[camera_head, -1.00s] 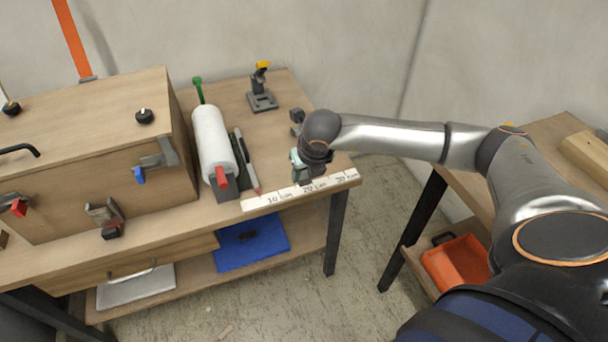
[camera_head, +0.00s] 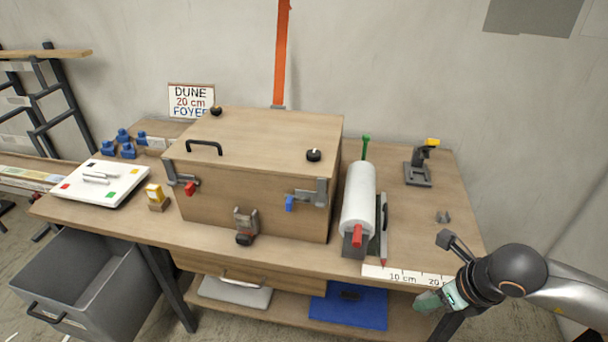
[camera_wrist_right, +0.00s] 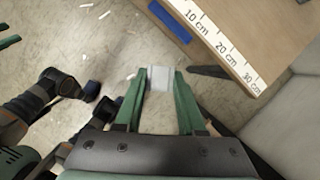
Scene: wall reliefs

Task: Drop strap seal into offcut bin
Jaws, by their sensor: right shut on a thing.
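The strap seal, a small silvery-grey piece (camera_wrist_right: 160,78), sits between the fingertips of my right gripper (camera_wrist_right: 160,84) in the right wrist view. The gripper's green fingers are shut on it, with floor showing behind. In the head view my right gripper (camera_head: 432,300) is just in front of the table's right front edge, by the printed ruler strip; the seal cannot be made out there. The likely offcut bin is an open grey bin (camera_head: 45,312) on the floor at the lower left, far from the gripper. My left gripper does not show in the head view.
A wooden box with latches (camera_head: 255,205) stands on the workbench (camera_head: 415,240), with a white roll (camera_head: 358,200) right of it. A small grey piece (camera_head: 442,217) lies at the bench's right. A white board (camera_head: 100,182) lies above the bin.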

